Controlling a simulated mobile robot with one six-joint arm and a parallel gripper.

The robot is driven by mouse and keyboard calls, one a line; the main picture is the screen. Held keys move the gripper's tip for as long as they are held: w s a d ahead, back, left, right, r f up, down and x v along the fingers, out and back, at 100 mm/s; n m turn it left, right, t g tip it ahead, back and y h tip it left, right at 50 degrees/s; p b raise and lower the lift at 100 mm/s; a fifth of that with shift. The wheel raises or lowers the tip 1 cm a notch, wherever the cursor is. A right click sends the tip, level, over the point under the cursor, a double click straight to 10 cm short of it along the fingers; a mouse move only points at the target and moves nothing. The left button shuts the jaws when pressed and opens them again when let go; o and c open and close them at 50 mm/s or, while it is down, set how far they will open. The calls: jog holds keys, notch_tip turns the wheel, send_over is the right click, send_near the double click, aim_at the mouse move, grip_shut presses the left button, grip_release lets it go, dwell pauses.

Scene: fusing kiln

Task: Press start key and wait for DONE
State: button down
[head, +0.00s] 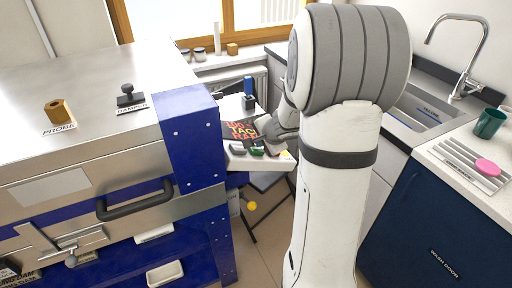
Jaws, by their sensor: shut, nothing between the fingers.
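The kiln's control panel (236,164) is a pale box at the right end of the blue and steel kiln (188,135). Its dark display (241,129) shows lines of red and yellow text, partly covered by my arm; one line starts with "TAC", and I cannot read DONE. My gripper (266,138) is shut and empty over the right side of the panel, close to the keys. I cannot tell whether its tips touch a key.
A black handle (135,201) sticks out from the kiln's front. A brass piece (60,112) and a black stamp-like item (130,96) stand on the steel top. The sink (430,112) and a counter with a green cup (489,123) are at the right. Floor shows between kiln and cabinet.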

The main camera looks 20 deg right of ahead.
jog(key=shift+d+r, duration=0.2)
jog(key=shift+r, duration=0.25)
jog(key=r+p, duration=0.1)
jog(key=d+r+p, duration=0.1)
jog(key=r+p, duration=0.1)
jog(key=d+r+p, duration=0.1)
jog(key=shift+r, duration=0.3)
dwell(0.7)
